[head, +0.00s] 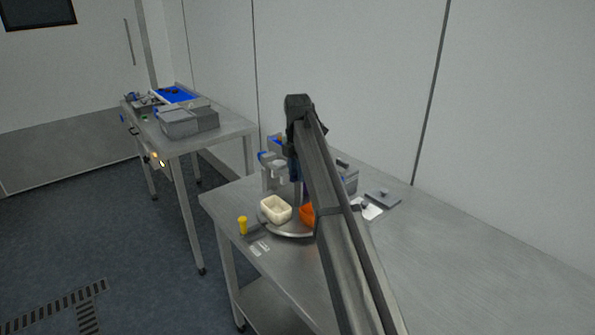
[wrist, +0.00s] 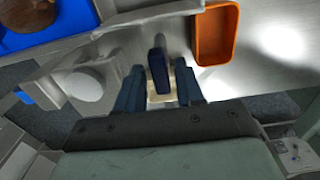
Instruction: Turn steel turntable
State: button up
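The steel turntable (head: 291,234) is a round grey disc on the near bench, partly hidden by my arm. A cream bowl (head: 275,210) and an orange tray (head: 307,215) stand on it; the tray also shows in the wrist view (wrist: 216,32). My gripper (wrist: 159,68) is over the turntable area, with its blue fingers apart. A dark blue upright piece (wrist: 158,62) shows between the fingers, with narrow gaps on both sides. It looks like a handle, but its base is hidden. In the head view my arm hides most of the gripper.
A yellow-handled item (head: 242,225) stands at the bench's front left edge. Grey equipment (head: 275,172) stands behind the turntable. A grey scale-like block (head: 383,198) lies to the right. The bench's right side is clear. A second table (head: 232,127) with grey bins stands at left.

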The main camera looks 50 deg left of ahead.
jog(key=shift+o, duration=0.5)
notch_tip(320, 180, up, 14)
dwell(0.4)
jog(key=shift+f, duration=0.15)
dwell(0.3)
